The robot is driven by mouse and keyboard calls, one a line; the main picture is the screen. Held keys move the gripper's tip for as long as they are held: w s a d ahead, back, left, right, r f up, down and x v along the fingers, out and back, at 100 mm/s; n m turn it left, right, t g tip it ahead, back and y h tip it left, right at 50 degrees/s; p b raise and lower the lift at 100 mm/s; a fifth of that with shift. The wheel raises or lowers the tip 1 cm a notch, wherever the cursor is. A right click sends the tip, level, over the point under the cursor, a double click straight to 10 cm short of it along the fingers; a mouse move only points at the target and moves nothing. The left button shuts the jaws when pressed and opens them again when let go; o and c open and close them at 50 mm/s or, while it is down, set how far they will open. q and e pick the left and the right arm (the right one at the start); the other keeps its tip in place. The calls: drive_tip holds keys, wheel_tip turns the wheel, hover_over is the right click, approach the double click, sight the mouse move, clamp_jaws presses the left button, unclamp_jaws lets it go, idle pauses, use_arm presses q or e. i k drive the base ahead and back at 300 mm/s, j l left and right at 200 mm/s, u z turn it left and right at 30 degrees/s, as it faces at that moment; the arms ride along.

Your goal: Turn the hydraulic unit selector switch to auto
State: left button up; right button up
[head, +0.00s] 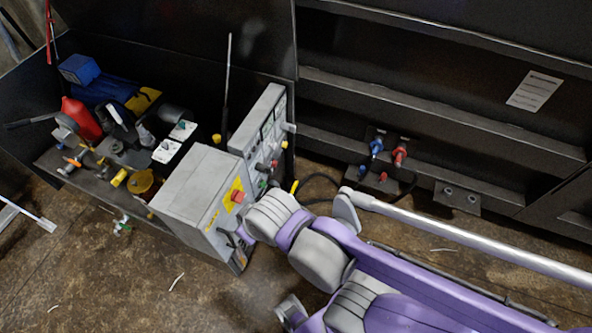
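The hydraulic unit stands at the left with a grey control box (192,192). A red button (237,196) on a yellow plate sits on the box's right face. Behind it an upright grey panel (262,130) carries several small knobs and buttons, including a red one (275,163) and a green one (262,183). I cannot tell which control is the selector switch, or its setting. My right arm reaches in from the lower right. My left gripper is out of view.
Pumps, valves and a red bottle (80,118) crowd the left of the unit. A dark ribbed wall (440,105) with blue and red couplings (388,153) stands behind my arm. A silver pipe (470,234) runs along the right. The brown floor (130,285) in front is mostly clear.

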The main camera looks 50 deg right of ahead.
sight(260, 168)
drive_tip(key=z, duration=1.45)
drive_tip(key=i+l+u, duration=0.15)
drive_tip(key=u, duration=0.2)
drive_tip(key=l+u, duration=0.35)
drive_tip(key=i+j, duration=0.05)
